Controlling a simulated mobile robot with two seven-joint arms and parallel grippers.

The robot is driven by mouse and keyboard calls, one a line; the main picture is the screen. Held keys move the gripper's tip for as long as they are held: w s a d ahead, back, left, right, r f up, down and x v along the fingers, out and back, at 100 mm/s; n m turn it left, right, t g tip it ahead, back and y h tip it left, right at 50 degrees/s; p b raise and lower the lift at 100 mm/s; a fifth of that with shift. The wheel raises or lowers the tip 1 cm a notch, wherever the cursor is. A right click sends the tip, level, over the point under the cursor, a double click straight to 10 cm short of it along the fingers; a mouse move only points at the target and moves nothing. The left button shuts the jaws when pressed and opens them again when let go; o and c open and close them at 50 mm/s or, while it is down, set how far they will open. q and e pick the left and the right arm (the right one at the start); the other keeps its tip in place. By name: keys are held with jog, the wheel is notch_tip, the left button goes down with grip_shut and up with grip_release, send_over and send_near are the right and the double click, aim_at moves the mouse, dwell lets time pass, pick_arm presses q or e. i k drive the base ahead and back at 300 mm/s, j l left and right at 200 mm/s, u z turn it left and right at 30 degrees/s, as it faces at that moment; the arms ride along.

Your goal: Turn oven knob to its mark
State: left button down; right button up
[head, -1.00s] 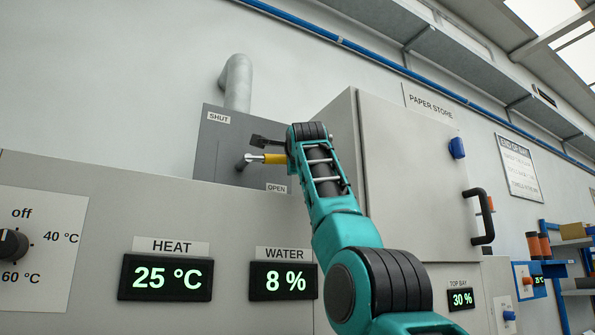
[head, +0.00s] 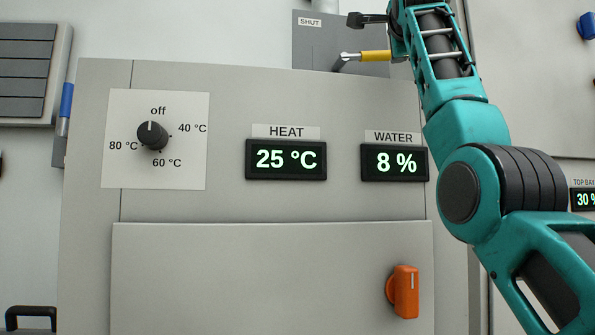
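The oven knob (head: 152,136) is a round black knob on a pale dial plate (head: 190,103) at the left of the grey oven front. Its white pointer line points up at "off". Marks for 40 °C, 60 °C and 80 °C are printed around it. My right arm rises on the right. The dark end of its gripper (head: 369,20) shows at the top, beside the yellow lever handle, far from the knob. Whether its fingers are open or shut is unclear. My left gripper is out of view.
The HEAT display (head: 286,159) reads 25 °C and the WATER display (head: 394,162) reads 8 %. An orange handle (head: 405,291) sits on the lower door. The yellow lever (head: 374,57) is on a grey box marked SHUT. The space before the knob is clear.

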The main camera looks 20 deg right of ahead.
aim_at(151, 134)
jog(key=k+j, duration=1.25)
